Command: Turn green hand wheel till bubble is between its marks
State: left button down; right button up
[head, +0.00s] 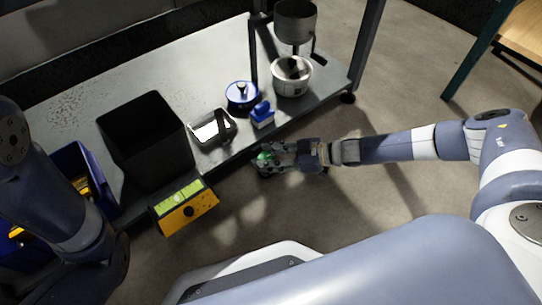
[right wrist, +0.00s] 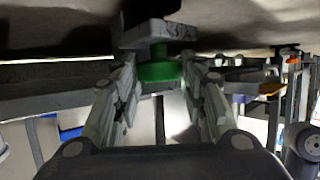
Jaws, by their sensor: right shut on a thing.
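The green hand wheel (head: 264,156) is at the front edge of the metal table, partly hidden by my right gripper (head: 272,158). In the right wrist view the wheel (right wrist: 158,71) sits under a grey bracket, between the fingers of my right gripper (right wrist: 160,80), which is shut on it. A yellow level (head: 186,207) with a bright green vial strip (head: 180,193) is at the table's front edge, left of the wheel. The bubble and its marks are too small to place. My left arm shows at the left; its gripper is out of view.
A blue crate (head: 80,163) is at the left. Floor in front is clear.

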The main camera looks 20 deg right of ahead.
dwell(0.3)
jog(key=o, duration=1)
jog(key=v, duration=1.2)
jog(key=shift+w, duration=0.1)
